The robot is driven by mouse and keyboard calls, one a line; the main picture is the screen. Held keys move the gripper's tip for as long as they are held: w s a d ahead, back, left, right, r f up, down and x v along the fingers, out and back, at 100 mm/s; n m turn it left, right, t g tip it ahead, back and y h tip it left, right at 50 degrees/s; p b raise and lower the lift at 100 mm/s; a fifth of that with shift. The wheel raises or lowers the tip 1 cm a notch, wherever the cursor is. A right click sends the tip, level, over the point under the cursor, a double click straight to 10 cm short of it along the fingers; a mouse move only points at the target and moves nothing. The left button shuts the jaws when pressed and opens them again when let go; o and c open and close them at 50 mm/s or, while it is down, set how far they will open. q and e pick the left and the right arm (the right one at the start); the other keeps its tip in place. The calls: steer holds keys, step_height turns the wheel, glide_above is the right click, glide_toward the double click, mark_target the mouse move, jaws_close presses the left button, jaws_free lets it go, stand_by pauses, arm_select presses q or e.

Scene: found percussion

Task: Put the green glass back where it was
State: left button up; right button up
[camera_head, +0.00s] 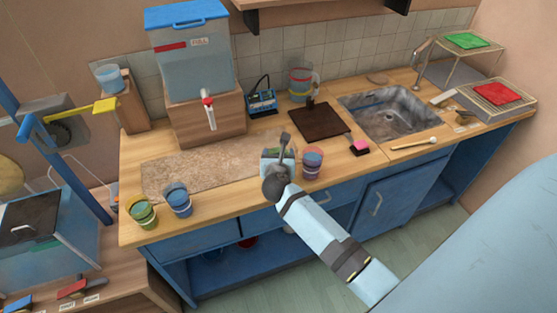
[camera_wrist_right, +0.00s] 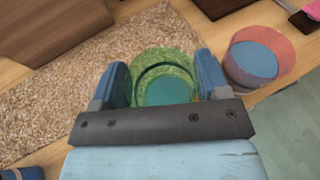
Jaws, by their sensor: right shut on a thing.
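My right gripper (camera_head: 277,165) is over the front of the wooden counter. In the right wrist view its fingers (camera_wrist_right: 163,88) are shut on a green glass (camera_wrist_right: 165,62), one finger on each side of it. In the head view the gripper mostly hides this glass. It is at the right end of the speckled beige mat (camera_head: 205,169); I cannot tell whether it touches the surface. A red-and-blue glass (camera_head: 312,162) stands just right of it, also in the right wrist view (camera_wrist_right: 257,58). My left gripper is not in view.
A yellow-green glass (camera_head: 142,212) and a blue glass (camera_head: 178,198) stand at the counter's front left. A water tank (camera_head: 195,68) on a wooden block has a tap above the mat. A dark board (camera_head: 320,122), pink block (camera_head: 359,147) and sink (camera_head: 390,112) lie right. The mat's middle is clear.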

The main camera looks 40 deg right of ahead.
step_height(320, 180, down, 2)
steer(key=shift+f, duration=0.1)
